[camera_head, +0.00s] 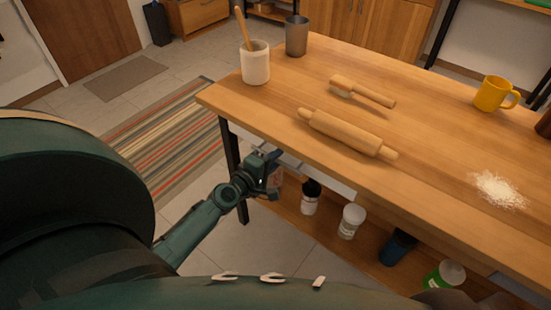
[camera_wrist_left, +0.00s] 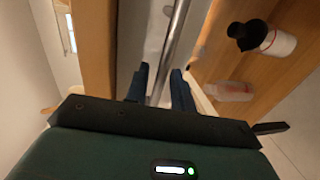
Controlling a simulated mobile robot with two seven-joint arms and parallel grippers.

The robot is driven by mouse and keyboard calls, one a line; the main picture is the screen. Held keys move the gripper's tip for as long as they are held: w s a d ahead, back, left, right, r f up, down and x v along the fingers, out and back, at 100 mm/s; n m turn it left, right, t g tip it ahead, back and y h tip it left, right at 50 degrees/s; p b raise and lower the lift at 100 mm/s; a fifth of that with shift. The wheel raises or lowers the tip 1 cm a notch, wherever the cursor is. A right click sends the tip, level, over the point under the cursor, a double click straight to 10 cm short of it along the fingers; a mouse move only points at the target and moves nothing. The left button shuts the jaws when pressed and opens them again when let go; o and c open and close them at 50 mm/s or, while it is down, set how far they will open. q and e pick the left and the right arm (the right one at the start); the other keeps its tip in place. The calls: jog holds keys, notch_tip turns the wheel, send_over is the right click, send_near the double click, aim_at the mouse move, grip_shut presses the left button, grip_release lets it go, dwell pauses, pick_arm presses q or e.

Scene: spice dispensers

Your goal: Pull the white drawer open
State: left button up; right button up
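The white drawer (camera_head: 338,184) sits under the front edge of the wooden table, mostly hidden by the tabletop in the head view. In the left wrist view its pale front (camera_wrist_left: 143,35) shows with a grey metal bar handle (camera_wrist_left: 176,32) running along it. My left gripper (camera_head: 274,172) is at the left part of the drawer, below the table edge. In the left wrist view its two dark fingers (camera_wrist_left: 160,74) are apart, with the bar between them and a visible gap at the left finger. My right gripper is out of view.
On the tabletop (camera_head: 420,130) are a rolling pin (camera_head: 347,134), a brush (camera_head: 362,92), a crock (camera_head: 255,64), a grey cup (camera_head: 296,36), a yellow mug (camera_head: 493,94) and flour (camera_head: 497,188). Several jars, including a white one (camera_head: 351,221), stand on the shelf below.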

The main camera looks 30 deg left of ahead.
pick_arm(q)
jog(key=shift+w, duration=0.25)
grip_shut()
